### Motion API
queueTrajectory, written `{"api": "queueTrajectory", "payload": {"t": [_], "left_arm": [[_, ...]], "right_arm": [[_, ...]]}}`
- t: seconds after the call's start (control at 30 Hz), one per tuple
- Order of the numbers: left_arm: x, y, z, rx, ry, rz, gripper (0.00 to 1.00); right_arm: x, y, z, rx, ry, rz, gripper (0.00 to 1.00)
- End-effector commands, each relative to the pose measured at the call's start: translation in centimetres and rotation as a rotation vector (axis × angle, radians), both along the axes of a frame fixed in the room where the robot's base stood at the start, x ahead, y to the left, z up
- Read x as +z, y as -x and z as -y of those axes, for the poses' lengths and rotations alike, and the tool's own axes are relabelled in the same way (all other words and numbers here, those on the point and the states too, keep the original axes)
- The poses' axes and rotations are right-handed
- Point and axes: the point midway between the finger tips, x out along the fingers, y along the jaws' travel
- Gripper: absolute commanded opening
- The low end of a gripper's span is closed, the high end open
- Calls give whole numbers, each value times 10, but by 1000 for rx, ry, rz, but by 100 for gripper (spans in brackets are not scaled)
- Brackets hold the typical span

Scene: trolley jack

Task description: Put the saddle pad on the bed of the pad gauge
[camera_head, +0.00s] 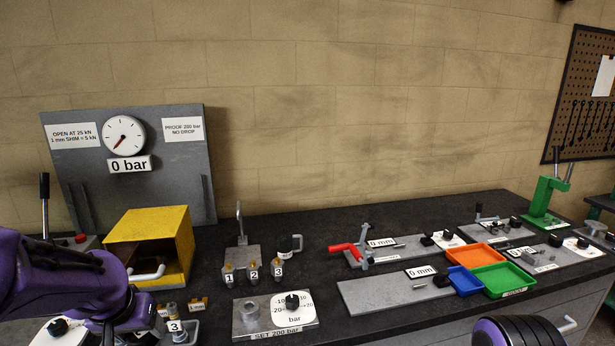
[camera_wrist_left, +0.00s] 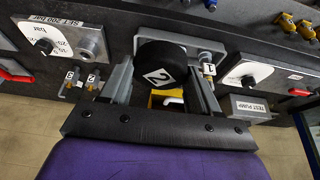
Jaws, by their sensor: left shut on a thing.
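A black round pad marked "2" (camera_wrist_left: 156,56) is between the two grey fingers of my left gripper (camera_wrist_left: 161,74) in the left wrist view. The gripper is shut on it. A grey tray (camera_wrist_left: 205,47) lies behind the pad; I cannot tell if they touch. In the head view my left gripper (camera_head: 146,322) is low at the left, and the arm hides the pad. Two flat grey plates with "0 mm" readouts, a rear one (camera_head: 408,246) with a red-handled clamp and a front one (camera_head: 375,296), lie at the centre right. I cannot tell which is the pad gauge. My right gripper is out of view.
A yellow box (camera_head: 175,226) stands behind my left gripper. A plate marked "SET 200 bar" (camera_head: 270,325) and a stand with numbered brass fittings (camera_head: 240,256) lie to its right. Orange (camera_head: 474,257), blue (camera_head: 464,281) and green (camera_head: 503,279) trays sit farther right.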

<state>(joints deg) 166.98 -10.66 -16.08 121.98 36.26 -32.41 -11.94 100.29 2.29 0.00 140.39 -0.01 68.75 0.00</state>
Motion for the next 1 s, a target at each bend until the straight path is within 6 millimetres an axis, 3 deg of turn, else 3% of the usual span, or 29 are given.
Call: {"api": "queueTrajectory", "payload": {"t": [0.27,0.6,0.7,0.9,0.97,1.0], "left_arm": [[-56,-12,47,-71,0,0,25],[-162,-4,122,-211,2,-1,25],[-181,0,131,-232,1,1,25],[-184,1,131,-234,1,2,25],[-195,3,130,-231,-1,-4,25],[-210,5,129,-230,-3,-10,25]], "right_arm": [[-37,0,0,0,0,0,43],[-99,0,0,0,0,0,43],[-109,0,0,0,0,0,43],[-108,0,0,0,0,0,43],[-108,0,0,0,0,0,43],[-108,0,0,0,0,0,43]]}}
